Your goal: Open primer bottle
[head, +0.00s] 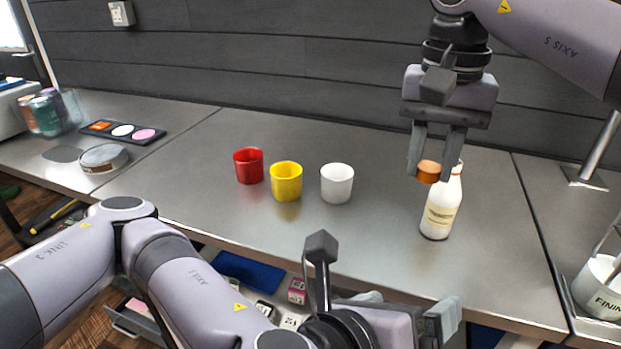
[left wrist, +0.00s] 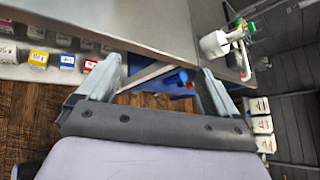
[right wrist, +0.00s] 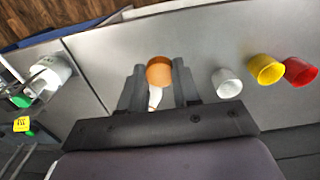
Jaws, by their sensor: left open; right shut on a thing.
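The primer bottle (head: 440,208) is white with a printed label and stands upright on the grey bench at the right. My right gripper (head: 431,176) points down over it, shut on the orange cap (head: 428,171). The cap appears off the neck, to its left; the white neck shows behind the right finger. In the right wrist view the cap (right wrist: 159,71) sits between the fingers, with part of the bottle (right wrist: 155,97) beyond it. My left gripper (left wrist: 157,72) is open and empty, low at the bench's front edge.
Red (head: 248,166), yellow (head: 286,181) and white (head: 337,183) cups stand in a row left of the bottle. A round grey tin (head: 104,158) and a palette (head: 123,131) lie farther left. A white pot (head: 598,289) stands at the right edge. Bench between the white cup and bottle is clear.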

